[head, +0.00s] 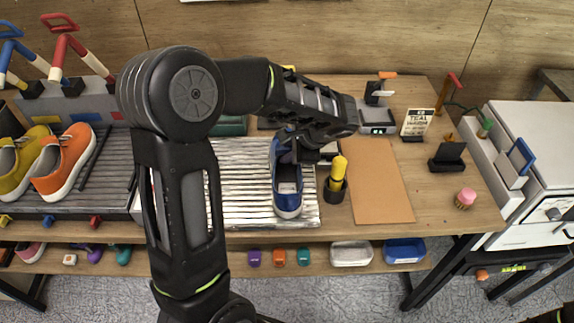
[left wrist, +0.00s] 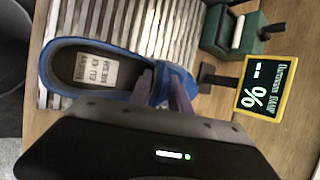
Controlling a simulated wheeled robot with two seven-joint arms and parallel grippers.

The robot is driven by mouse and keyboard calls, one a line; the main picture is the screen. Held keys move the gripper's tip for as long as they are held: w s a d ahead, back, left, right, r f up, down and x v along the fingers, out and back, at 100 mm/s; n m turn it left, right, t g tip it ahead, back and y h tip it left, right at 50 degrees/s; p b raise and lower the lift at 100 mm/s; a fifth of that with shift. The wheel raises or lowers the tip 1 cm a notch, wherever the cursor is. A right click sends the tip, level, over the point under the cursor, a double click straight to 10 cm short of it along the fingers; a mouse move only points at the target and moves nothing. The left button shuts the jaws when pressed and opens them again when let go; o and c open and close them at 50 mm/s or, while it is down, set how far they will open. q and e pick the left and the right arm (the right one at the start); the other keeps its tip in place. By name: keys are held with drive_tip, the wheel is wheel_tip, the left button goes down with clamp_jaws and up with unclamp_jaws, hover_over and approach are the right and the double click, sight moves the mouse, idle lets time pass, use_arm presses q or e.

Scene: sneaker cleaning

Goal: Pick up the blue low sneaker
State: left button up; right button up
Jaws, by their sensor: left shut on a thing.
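The blue low sneaker (head: 288,198) rests on or just above the ribbed metal tray (head: 235,190) in the middle of the table in the head view. Its toe area lies under my left gripper (head: 297,150), which comes in from above. In the left wrist view the blue sneaker (left wrist: 95,65) shows its open collar and a white printed label inside. My left gripper (left wrist: 165,92) is shut on the sneaker near its front. Whether the sole touches the tray is hard to tell. My right gripper is not in view.
Orange (head: 65,162) and yellow (head: 18,170) sneakers stand on a rack at left. A black cup with a yellow brush (head: 337,178) stands close to the right of the blue sneaker. A tan mat (head: 375,190) is clear. In the left wrist view, a dark sign (left wrist: 260,90) stands at right.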

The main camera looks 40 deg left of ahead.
use_arm(q)
clamp_jaws()
drive_tip(key=shift+s, duration=0.1)
idle(0.6)
idle(0.3)
wheel_tip(320, 180, up, 10)
drive_tip(key=shift+r+b, duration=0.1)
drive_tip(key=shift+b, duration=0.5)
idle(0.4)
